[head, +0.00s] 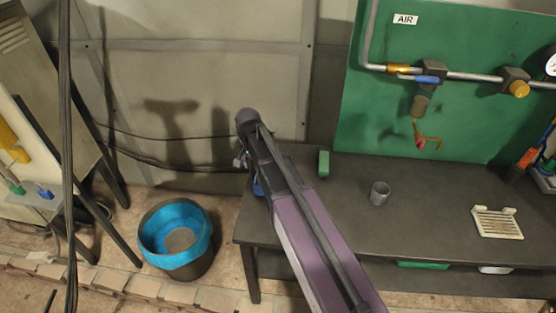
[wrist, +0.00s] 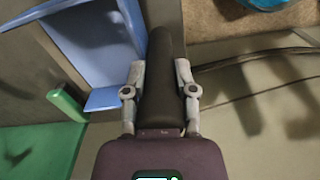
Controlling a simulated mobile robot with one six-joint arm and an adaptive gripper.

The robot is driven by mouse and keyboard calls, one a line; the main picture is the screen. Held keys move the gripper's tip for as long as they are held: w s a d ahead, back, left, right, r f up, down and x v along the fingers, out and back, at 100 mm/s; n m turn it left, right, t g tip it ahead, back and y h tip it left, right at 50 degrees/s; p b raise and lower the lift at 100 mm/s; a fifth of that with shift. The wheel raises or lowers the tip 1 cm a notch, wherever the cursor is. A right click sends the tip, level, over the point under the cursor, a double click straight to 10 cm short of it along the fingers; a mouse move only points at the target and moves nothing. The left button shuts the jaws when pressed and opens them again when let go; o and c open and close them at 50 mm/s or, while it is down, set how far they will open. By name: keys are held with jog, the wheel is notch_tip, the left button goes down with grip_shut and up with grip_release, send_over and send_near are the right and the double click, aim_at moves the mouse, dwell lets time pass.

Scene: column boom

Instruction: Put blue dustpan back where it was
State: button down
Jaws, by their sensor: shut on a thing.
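The blue dustpan (wrist: 100,35) shows large at the upper left of the wrist view, and part of it is cut off by the frame. My gripper (wrist: 161,85) has its two silver fingers on either side of a dark bar that meets the dustpan's edge. The bar looks like its handle, though the join is hidden. In the head view only a small blue patch of the dustpan (head: 257,187) shows beside my arm, near the table's left end. My arm hides the rest there.
A dark table (head: 340,220) carries a green block (head: 324,163), a grey cup (head: 380,193) and a pale slotted tray (head: 497,222). A bin with a blue liner (head: 176,233) stands left of it. A green pipe board (head: 450,110) is behind. Cables run along the wall.

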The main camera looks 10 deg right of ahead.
jog(key=w+d, duration=0.2)
jog(key=w, duration=0.5)
jog(key=w+d+f+b, duration=0.1)
jog(key=w+d, duration=0.1)
jog(key=w, duration=0.5)
jog(key=shift+d+f, duration=0.2)
jog(key=shift+d, duration=0.15)
jog(key=shift+w+d+f+b, duration=0.1)
jog(key=shift+w+f+b, duration=0.1)
jog(key=shift+f+b, duration=0.45)
jog(key=shift+w+d+f+b, duration=0.1)
jog(key=shift+w+f+b, duration=0.1)
jog(key=shift+f+b, duration=0.45)
jog(key=shift+w+f+b, duration=0.2)
jog(key=shift+f+b, duration=0.35)
jog(key=shift+b, duration=0.2)
jog(key=shift+f, duration=0.15)
jog(key=shift+c, duration=2.1)
grip_release()
